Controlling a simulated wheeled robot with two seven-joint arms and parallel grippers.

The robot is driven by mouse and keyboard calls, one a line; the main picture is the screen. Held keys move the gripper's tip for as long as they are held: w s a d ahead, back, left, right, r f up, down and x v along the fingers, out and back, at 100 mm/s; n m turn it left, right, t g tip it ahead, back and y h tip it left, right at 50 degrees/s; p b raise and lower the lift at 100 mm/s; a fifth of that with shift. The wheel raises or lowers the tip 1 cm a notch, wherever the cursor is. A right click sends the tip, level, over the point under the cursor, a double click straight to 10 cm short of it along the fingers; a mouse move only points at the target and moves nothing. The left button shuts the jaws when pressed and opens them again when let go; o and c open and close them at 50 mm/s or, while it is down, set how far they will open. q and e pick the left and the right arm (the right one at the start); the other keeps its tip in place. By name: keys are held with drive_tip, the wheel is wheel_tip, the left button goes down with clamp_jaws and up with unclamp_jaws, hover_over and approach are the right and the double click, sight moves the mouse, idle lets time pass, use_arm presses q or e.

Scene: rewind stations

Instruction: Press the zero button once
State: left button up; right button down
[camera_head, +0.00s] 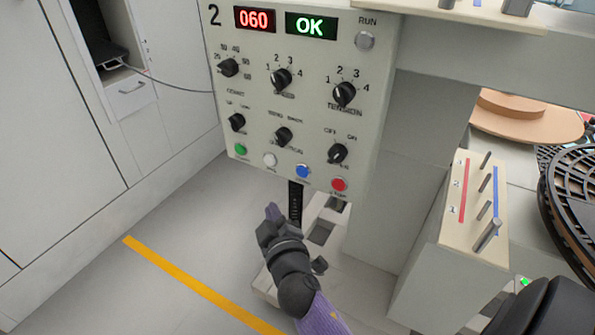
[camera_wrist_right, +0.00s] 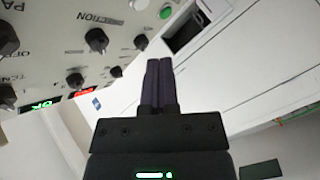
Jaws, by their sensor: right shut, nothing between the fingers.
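The panel (camera_head: 300,115) of station 2 has a bottom row of buttons: a green button (camera_head: 240,149), a white button (camera_head: 270,160), a blue button (camera_head: 303,171) and a red button (camera_head: 339,184). Their labels are too small to read, so I cannot tell which is zero. My right gripper (camera_head: 272,211) is shut and empty, just below the row and apart from the buttons. In the right wrist view its fingers (camera_wrist_right: 158,66) are together, with the white button (camera_wrist_right: 139,4) and green button (camera_wrist_right: 166,12) beyond them. My left gripper is not seen.
Several black knobs (camera_head: 344,94) sit above the buttons. The red display (camera_head: 255,19) reads 060 and the green display (camera_head: 311,27) reads OK. A peg block (camera_head: 474,220) and black reels (camera_head: 575,205) stand at right. Floor is open at left beside a yellow line (camera_head: 190,280).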

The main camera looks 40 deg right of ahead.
sight(302, 172)
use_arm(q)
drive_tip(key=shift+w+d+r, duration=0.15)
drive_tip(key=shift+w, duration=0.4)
use_arm(e)
drive_tip(key=w+d, duration=0.3)
drive_tip(key=d, duration=0.5)
drive_tip(key=shift+w, duration=0.15)
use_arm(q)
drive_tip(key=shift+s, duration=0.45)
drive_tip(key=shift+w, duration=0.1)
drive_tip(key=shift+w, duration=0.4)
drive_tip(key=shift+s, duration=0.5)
use_arm(e)
drive_tip(key=shift+d, duration=0.1)
